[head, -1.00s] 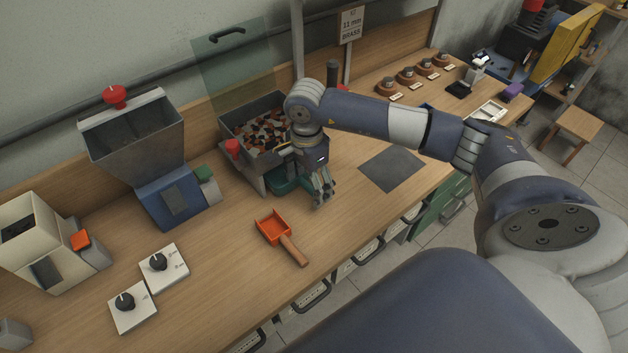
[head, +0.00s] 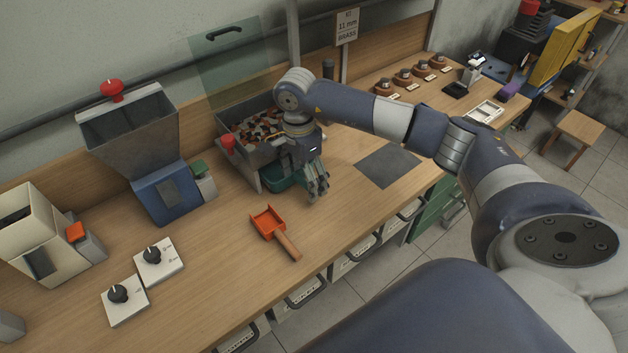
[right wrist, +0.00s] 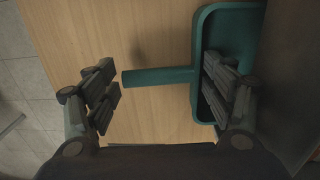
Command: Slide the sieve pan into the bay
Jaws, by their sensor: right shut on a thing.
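The teal sieve pan (head: 281,181) sits low at the front of the grey bin unit (head: 241,161), partly under it. Its back part and the bay behind it are hidden by the unit and my arm. My right gripper (head: 318,190) is at the pan's right front, low over the bench. In the right wrist view the pan (right wrist: 235,28) is at upper right, and its straight teal handle (right wrist: 155,77) points left between my fingers (right wrist: 160,90). One finger is by the handle's free end, the other overlaps the pan. My left gripper is out of view.
An orange scoop (head: 268,222) lies in front on the bench. A blue hopper machine (head: 165,196) and two dial plates (head: 158,260) stand left. A grey mat (head: 388,165) lies right of my gripper. Red knob (head: 228,142) tops the unit's front left corner.

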